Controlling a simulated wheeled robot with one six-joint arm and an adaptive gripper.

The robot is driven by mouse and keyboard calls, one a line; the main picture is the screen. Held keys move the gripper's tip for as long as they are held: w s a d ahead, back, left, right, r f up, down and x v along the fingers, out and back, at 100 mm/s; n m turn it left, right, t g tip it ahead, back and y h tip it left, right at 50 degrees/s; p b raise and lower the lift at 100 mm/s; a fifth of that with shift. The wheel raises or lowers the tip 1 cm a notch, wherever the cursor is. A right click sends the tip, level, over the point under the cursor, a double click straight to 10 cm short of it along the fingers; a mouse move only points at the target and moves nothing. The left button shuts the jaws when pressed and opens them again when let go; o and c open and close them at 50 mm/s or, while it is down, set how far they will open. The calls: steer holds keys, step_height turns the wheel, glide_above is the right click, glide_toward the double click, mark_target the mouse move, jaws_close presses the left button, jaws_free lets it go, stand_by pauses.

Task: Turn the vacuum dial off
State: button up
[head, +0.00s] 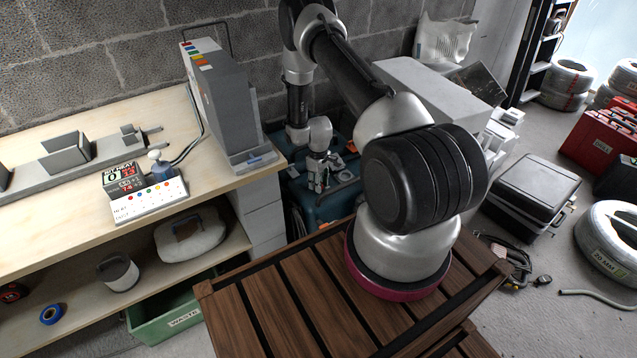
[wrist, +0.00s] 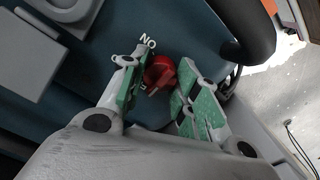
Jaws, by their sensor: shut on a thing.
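The vacuum (head: 348,207) is a teal box on the floor between the workbench and my wooden-slatted base. It fills much of the wrist view as a dark teal surface (wrist: 190,35). Its red dial (wrist: 160,74) sits between the green-padded fingers of my gripper (wrist: 162,78), which is shut on it. White letters (wrist: 147,41) beside the dial read like "NO" in this view. In the head view my gripper (head: 318,182) points down at the vacuum's top, and I cannot make out the dial there.
A grey upright machine (head: 222,95) stands on the workbench left of my arm. A green waste bin (head: 165,318) is below the bench. A black case (head: 535,188) and conduit reels (head: 565,82) lie on the floor at right. A dark hose (wrist: 262,35) curves beside the vacuum's top.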

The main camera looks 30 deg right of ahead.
steer(key=o, duration=1)
steer(key=shift+o, duration=0.2)
step_height(320, 180, up, 12)
